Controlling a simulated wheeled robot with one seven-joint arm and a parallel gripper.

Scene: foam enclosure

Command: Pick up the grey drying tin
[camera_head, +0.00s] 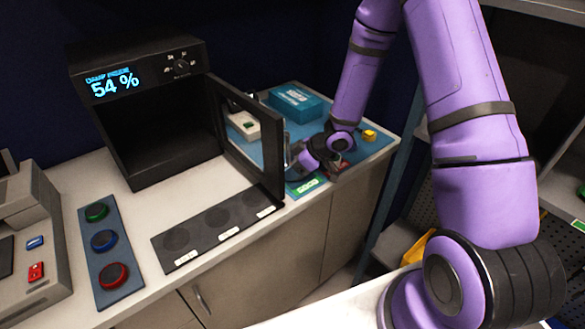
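My gripper (294,156) is at the end of the purple arm, low over the blue mat (365,148) on the right part of the counter, just right of the open oven door. Its fingers are small and partly behind the door edge, so I cannot tell whether they are open or shut. I cannot clearly make out a grey drying tin. A greyish patch shows at the fingertips, but I cannot tell whether it is a tin or part of the gripper.
A black oven (150,115) reading 54 % has its door (250,150) swung open. A black tray (217,228) with round dark spots lies in front. Green, blue and red round pieces sit on a strip (107,260). A teal box (296,102) and yellow block (369,135) stand near my gripper.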

